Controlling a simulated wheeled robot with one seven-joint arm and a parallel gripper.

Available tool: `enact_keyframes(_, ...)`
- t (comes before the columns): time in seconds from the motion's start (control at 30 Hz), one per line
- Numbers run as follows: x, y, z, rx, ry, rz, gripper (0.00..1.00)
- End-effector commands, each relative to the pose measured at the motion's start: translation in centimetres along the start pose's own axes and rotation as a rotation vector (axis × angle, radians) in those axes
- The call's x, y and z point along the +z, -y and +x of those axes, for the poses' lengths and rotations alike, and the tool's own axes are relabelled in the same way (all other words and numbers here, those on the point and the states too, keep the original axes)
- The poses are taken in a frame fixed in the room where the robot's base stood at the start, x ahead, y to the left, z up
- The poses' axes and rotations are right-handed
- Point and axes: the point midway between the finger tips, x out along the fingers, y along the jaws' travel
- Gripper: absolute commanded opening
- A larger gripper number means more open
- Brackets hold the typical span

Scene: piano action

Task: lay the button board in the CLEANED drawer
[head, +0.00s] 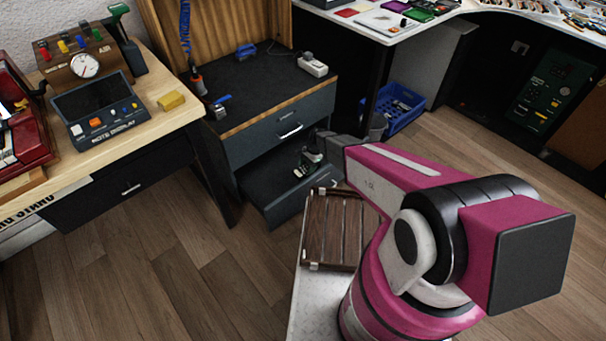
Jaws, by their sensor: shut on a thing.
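The lower drawer (262,185) of the dark grey cabinet is pulled open, and its dark inside shows. I cannot read a CLEANED label on it. My gripper (311,153) is over the right part of this drawer, pointing down. It is shut on a small dark green piece with pale parts, which I take to be the button board (304,169). The board is small in view and partly hidden by the gripper. I cannot tell whether it touches the drawer floor.
The cabinet's upper drawer (272,137) is shut. Several small items lie on the cabinet top (262,82). A slatted wooden tray (333,235) lies below the drawer in the picture. A blue crate (405,108) stands right of the cabinet. The wooden floor (150,270) at left is clear.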

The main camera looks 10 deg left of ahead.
Motion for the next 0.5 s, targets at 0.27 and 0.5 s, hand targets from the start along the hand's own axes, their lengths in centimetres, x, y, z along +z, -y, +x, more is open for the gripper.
enact_keyframes(0.27, -1.5, 0.1, 3.5, 0.0, 0.001, 0.001, 0.3)
enact_keyframes(0.5, -2.7, 0.1, 6.2, 0.0, 0.001, 0.001, 0.3)
